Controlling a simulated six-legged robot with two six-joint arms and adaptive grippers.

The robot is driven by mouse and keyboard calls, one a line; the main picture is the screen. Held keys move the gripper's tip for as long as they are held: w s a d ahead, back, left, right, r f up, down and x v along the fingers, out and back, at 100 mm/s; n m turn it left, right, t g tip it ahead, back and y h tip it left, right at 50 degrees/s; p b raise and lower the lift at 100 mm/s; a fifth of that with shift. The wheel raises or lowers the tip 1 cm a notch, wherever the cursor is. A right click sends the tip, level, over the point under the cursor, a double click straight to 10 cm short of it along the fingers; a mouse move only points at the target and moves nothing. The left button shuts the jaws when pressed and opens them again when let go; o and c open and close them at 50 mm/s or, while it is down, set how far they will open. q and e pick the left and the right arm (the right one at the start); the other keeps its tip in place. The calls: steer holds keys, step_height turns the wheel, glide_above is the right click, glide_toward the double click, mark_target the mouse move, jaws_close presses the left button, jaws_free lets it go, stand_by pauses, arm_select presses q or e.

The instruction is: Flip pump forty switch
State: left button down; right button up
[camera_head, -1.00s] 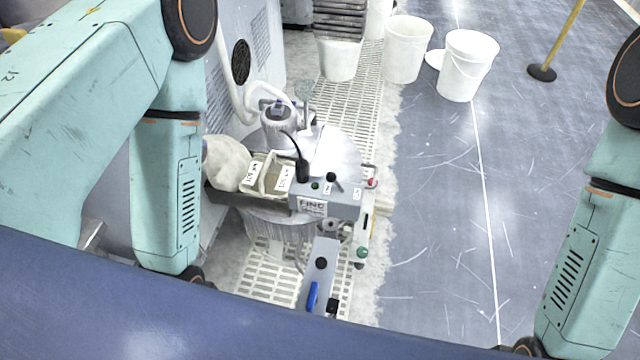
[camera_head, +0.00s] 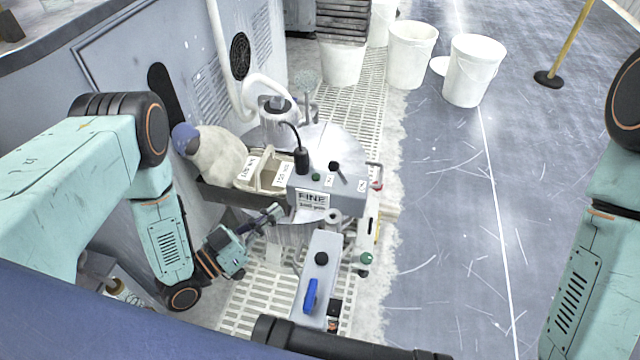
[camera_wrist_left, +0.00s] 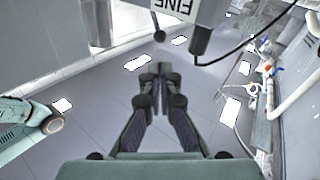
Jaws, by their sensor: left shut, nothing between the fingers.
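The grey control box (camera_head: 325,188) with a "FINE" sign (camera_head: 312,200) stands over the polishing platen (camera_head: 335,145). Its top carries a black switch lever (camera_head: 337,172), a green button (camera_head: 316,177) and small labels too small to read, so I cannot tell which is pump forty. My left gripper (camera_head: 276,212) is shut and empty, just left of and below the box's left front corner, apart from it. In the left wrist view the shut fingertips (camera_wrist_left: 160,72) point toward the upside-down sign (camera_wrist_left: 178,6). My right gripper is out of view.
A lower grey box (camera_head: 319,278) with a black knob and blue handle stands in front. A tray with labelled boxes (camera_head: 262,172) and a cloth bag (camera_head: 215,155) lie left of the control box. White buckets (camera_head: 473,70) stand behind.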

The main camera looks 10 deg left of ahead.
mark_target(333, 167)
arm_select(q)
steer(key=shift+a+r, duration=0.1)
steer(key=shift+r, duration=0.1)
steer(key=b+x, duration=0.4)
steer(key=x, duration=1)
steer(key=shift+r, duration=0.1)
steer(key=shift+d+r+m+p, duration=0.25)
steer(key=shift+m+p, duration=0.15)
steer(key=shift+p, duration=0.1)
steer(key=shift+d+g+p, duration=0.1)
steer(key=shift+g+p, duration=0.25)
steer(key=shift+g, duration=0.05)
